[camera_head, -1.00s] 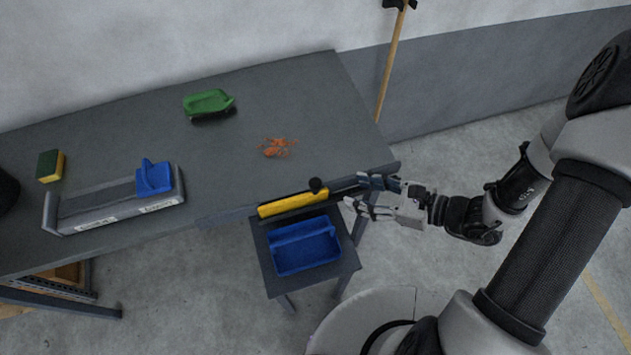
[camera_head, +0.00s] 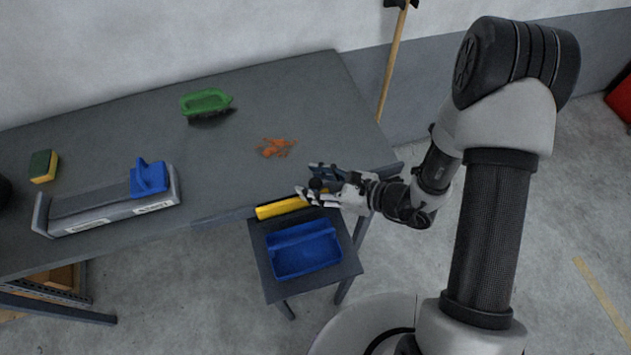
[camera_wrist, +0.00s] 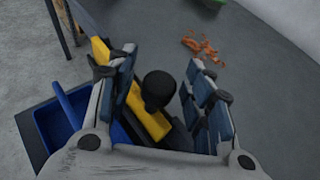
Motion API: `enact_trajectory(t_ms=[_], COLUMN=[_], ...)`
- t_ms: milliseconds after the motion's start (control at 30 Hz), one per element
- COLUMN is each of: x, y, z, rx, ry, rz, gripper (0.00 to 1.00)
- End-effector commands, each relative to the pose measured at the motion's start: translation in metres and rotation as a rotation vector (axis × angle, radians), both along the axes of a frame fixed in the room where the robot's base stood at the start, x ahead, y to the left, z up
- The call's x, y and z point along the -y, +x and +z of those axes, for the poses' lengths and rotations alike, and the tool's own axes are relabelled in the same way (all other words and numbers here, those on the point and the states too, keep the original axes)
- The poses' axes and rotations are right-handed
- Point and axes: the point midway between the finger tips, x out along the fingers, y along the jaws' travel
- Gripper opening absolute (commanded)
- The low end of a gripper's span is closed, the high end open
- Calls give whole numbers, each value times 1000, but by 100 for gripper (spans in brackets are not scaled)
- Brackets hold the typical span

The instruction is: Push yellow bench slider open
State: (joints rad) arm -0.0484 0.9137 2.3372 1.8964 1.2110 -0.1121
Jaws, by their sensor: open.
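The yellow bench slider (camera_head: 280,208) lies along the front edge of the grey bench, above a blue bin. Its black knob shows between my fingers in the wrist view (camera_wrist: 158,88), with the yellow bar (camera_wrist: 146,118) beneath it. My gripper (camera_head: 312,184) is open at the slider's right end, with its fingers on either side of the knob. I cannot tell whether a finger touches the knob. In the head view my gripper covers most of the knob and the slider's right end.
The blue bin (camera_head: 304,262) stands on a small stool below the slider. Copper-coloured scraps (camera_head: 276,147) lie on the bench (camera_head: 250,110). A green brush (camera_head: 206,102), a sponge (camera_head: 43,166) and a grey device with a blue handle (camera_head: 150,177) are farther left.

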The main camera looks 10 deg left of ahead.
Motion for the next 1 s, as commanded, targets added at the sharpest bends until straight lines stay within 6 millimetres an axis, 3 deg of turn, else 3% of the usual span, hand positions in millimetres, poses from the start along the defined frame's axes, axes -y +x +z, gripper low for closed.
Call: enact_trajectory(t_ms=[67, 767, 1000], x=[0, 0, 0], y=[0, 0, 0], z=[0, 0, 0], rx=[0, 0, 0], ry=[0, 0, 0], rz=[0, 1, 1], gripper=[46, 0, 0])
